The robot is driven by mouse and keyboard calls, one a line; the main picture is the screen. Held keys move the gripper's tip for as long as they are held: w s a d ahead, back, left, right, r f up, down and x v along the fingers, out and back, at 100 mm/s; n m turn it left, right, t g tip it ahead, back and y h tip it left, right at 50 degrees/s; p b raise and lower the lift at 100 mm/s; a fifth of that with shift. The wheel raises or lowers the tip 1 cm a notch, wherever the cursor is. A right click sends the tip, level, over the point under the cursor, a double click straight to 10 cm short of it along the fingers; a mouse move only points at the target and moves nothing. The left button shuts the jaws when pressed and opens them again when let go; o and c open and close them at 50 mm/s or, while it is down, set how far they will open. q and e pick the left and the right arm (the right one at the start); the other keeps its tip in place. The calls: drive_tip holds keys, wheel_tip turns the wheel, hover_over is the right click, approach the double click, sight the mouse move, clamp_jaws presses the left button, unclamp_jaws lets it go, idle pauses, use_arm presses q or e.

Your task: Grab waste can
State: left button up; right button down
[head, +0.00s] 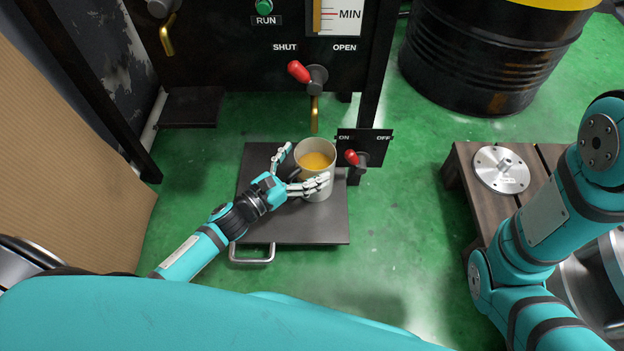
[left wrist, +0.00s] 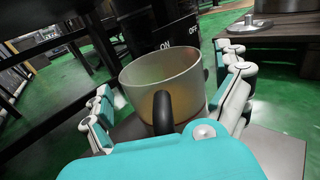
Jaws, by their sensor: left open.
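The waste can (head: 318,183) is a pale open-topped can holding amber liquid, upright on a dark flat platform (head: 300,228). It stands below a brass spout (head: 314,115). My left gripper (head: 303,168) is open, with fingers on two sides of the can. In the left wrist view the can (left wrist: 185,75) is between the spread fingers (left wrist: 168,98), and its dark handle (left wrist: 162,112) faces the palm. Whether the fingers touch the can, I cannot tell. My right arm shows at the right, but its gripper is out of view.
A red-handled lever (head: 300,72) marked SHUT and OPEN is above the can. A red ON/OFF switch (head: 353,157) is close to its right. A black drum (head: 480,60) and a wooden table (head: 462,190) with a metal disc (head: 500,169) stand farther right.

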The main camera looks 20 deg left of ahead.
use_arm(q)
drive_tip(key=shift+w+d, duration=0.35)
drive_tip(key=shift+w, duration=0.3)
drive_tip(key=c, duration=1.5)
drive_tip(key=shift+r, duration=0.1)
drive_tip(key=shift+c, duration=0.4)
drive_tip(key=shift+r, duration=0.2)
